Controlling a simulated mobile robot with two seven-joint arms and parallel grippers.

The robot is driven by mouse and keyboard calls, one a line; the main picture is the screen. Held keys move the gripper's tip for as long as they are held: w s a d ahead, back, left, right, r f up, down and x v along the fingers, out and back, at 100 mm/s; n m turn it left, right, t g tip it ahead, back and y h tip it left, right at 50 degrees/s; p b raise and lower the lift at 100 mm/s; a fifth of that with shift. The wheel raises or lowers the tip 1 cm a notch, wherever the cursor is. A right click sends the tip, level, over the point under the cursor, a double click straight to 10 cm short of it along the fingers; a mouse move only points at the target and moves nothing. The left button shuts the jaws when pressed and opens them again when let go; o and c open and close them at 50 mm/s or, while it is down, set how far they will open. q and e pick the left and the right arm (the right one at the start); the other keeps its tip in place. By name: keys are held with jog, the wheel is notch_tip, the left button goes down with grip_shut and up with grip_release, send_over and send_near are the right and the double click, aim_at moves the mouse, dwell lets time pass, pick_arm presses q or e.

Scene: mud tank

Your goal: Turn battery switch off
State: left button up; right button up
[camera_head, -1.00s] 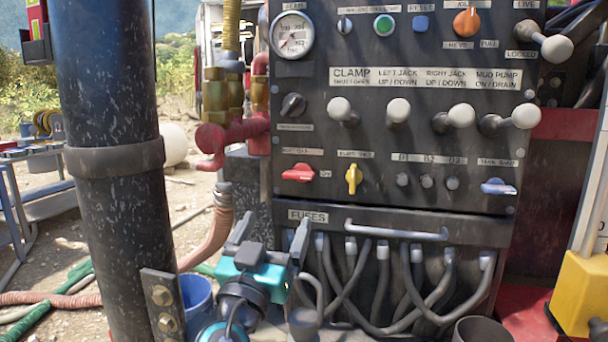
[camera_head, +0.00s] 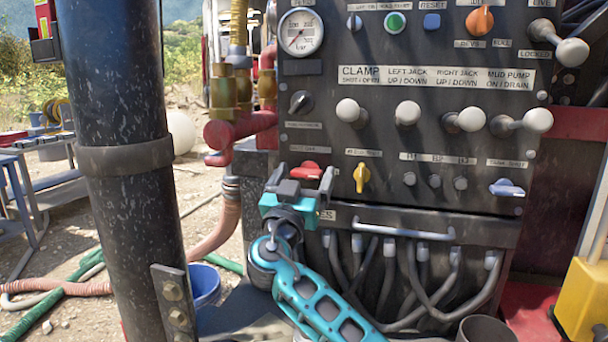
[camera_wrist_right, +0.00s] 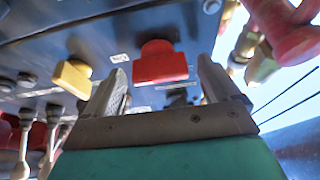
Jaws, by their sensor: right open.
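A red switch knob (camera_head: 305,171) sits low on the left of the dark control panel; the label above it is too blurred to read. My right gripper (camera_head: 302,182), teal with grey fingers, is open right in front of it and covers its lower part. In the right wrist view the red knob (camera_wrist_right: 160,63) shows between and just beyond the tips of the spread fingers (camera_wrist_right: 162,85). I cannot see contact. A yellow switch (camera_head: 361,177) is to the right of the red one; it also shows in the wrist view (camera_wrist_right: 72,78). My left gripper is not in view.
White-knobbed levers (camera_head: 408,113) stick out above the switches. A blue switch (camera_head: 506,188) is at the far right. A handle bar (camera_head: 403,231) and thick grey cables lie below. Red pipework (camera_head: 233,130) and a black column (camera_head: 117,170) stand to the left.

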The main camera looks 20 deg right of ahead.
jog(key=shift+w+d, duration=0.1)
jog(key=shift+c, duration=0.4)
jog(key=c, duration=1)
